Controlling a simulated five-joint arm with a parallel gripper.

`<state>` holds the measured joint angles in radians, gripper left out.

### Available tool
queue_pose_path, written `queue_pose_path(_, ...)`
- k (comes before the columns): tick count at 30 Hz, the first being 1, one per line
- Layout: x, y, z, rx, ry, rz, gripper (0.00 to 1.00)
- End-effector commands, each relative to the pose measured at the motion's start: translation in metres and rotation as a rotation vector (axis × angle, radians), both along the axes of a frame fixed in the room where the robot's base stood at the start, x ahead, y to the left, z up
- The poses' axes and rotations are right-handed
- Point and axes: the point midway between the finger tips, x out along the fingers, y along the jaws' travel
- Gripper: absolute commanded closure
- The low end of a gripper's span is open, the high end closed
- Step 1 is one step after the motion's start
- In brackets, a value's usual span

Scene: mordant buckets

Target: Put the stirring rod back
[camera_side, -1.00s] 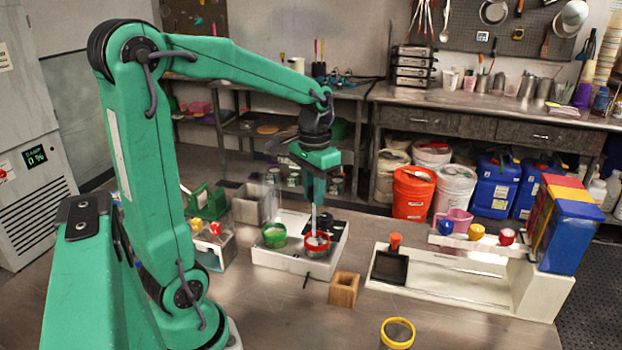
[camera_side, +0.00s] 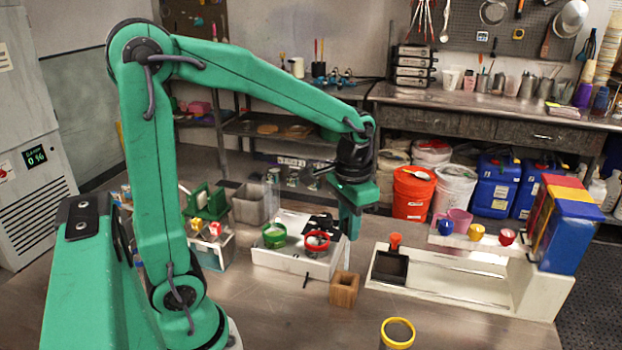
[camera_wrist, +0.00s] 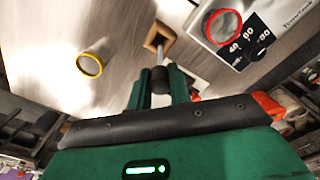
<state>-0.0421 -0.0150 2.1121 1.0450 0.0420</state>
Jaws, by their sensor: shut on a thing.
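My gripper (camera_side: 352,232) points down above the wooden block holder (camera_side: 344,290), on the table's near side. In the wrist view my gripper (camera_wrist: 160,92) is shut on the stirring rod (camera_wrist: 163,55), around its dark grip. The rod's pale shaft runs toward the square opening of the wooden holder (camera_wrist: 159,37). Its tip overlaps the opening in that view; I cannot tell whether it is inside. The red-rimmed cup (camera_side: 317,242) stands on the white scale-like box (camera_side: 295,262), clear of the rod.
A green cup (camera_side: 274,236) stands beside the red-rimmed cup. A yellow-rimmed cup (camera_side: 397,334) is at the near edge. A long pale stand (camera_side: 440,281) with a black tray (camera_side: 390,267) lies right of the holder. Bare table surrounds the holder's front.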

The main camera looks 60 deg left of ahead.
Motion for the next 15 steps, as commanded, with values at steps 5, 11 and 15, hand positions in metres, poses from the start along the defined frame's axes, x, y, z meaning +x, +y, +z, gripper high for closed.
queue_pose_path(5,-0.001,0.000,-0.021,0.000,0.004,0.000,1.00)
queue_pose_path(11,0.000,0.000,-0.034,0.000,0.001,0.000,1.00)
queue_pose_path(15,0.000,0.000,-0.035,0.000,0.000,0.000,1.00)
